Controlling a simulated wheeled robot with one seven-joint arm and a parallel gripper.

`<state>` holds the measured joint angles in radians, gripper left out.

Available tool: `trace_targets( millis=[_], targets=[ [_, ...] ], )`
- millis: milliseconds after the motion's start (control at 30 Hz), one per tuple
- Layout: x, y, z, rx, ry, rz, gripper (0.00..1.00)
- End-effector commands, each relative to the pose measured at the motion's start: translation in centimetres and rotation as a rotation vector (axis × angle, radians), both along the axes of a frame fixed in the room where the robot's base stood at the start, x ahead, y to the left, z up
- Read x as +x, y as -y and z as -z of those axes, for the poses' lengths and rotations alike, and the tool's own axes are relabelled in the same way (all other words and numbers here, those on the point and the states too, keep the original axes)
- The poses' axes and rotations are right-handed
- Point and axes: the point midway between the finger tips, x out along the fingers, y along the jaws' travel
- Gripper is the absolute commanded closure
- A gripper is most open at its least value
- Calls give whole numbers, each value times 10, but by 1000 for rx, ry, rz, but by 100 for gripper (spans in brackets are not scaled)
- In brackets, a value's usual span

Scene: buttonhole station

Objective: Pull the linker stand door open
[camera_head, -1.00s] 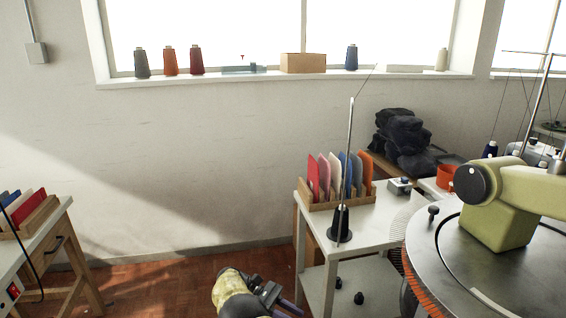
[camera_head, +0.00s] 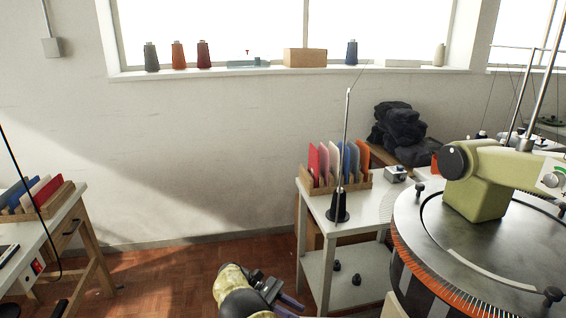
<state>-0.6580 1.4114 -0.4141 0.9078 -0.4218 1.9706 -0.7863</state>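The linker, a round grey dial machine (camera_head: 480,248) with a ring of orange-tipped points and a pale green head (camera_head: 480,185), stands at the right. Its dark drum shows below the dial. A small pale panel edge (camera_head: 397,306) shows at the bottom of the picture, left of the drum. I cannot tell whether it is part of the stand door, and no handle shows. My gripper (camera_head: 291,305) is at the bottom centre, left of the linker and apart from it. Its two dark purple fingers look parted, with nothing between them.
A white two-shelf table (camera_head: 370,222) with a card rack (camera_head: 340,183) and a thread rod (camera_head: 343,160) stands between my gripper and the wall. A wooden-legged table (camera_head: 60,225) is at the left. Reddish floor (camera_head: 180,275) is clear between them.

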Motion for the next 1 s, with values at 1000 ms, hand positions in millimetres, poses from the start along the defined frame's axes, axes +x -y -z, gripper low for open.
trace_targets(
  millis=[1000],
  targets=[
    [-30,98,7,466,458,299,76]
  ],
)
